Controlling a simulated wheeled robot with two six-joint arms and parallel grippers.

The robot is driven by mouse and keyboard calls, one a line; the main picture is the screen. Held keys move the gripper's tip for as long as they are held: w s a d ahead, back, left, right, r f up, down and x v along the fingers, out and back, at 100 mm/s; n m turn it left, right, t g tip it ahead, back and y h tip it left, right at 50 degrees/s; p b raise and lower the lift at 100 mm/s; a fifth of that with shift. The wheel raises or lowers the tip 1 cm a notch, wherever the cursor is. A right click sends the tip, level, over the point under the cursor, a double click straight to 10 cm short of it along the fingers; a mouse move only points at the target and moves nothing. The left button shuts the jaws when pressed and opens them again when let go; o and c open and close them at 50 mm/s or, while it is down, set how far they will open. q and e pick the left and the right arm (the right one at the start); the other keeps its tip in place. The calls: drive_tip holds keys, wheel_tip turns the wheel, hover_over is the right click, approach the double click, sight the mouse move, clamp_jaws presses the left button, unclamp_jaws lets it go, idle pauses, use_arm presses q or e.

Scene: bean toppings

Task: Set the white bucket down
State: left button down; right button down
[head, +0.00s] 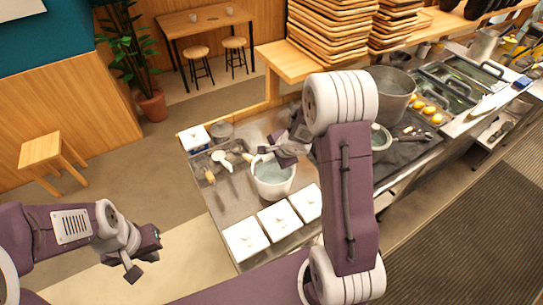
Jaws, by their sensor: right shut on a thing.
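The white bucket (272,183) is at the middle of the steel counter (228,201), behind the white-lidded boxes, and looks upright. My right gripper (274,157) is at its rim and shut on it. My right arm hides part of the counter to the right of the bucket. I cannot tell whether the bucket's base touches the counter. My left gripper (146,259) is off the counter at the lower left, over the floor, away from the bucket. Its fingers look apart and nothing shows between them.
White-lidded boxes (245,239) stand along the counter's near edge. Utensils (222,159) and a white box (195,138) lie at the left end. A large metal pot (393,94) and a pan (379,138) are to the right. Stacked wooden trays (330,30) stand on the shelf behind.

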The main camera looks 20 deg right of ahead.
drive_tip(key=shift+w+r, duration=0.1)
drive_tip(key=shift+w, duration=0.1)
wheel_tip(320, 180, down, 4)
drive_tip(key=b, duration=0.3)
drive_tip(key=shift+s+r, duration=0.15)
drive_tip(key=shift+r, duration=0.1)
drive_tip(key=c, duration=1.3)
unclamp_jaws()
drive_tip(key=shift+s+f, duration=0.1)
drive_tip(key=shift+s, duration=0.05)
drive_tip(key=shift+o, duration=0.2)
drive_tip(key=shift+s, duration=0.1)
drive_tip(key=shift+r, duration=0.2)
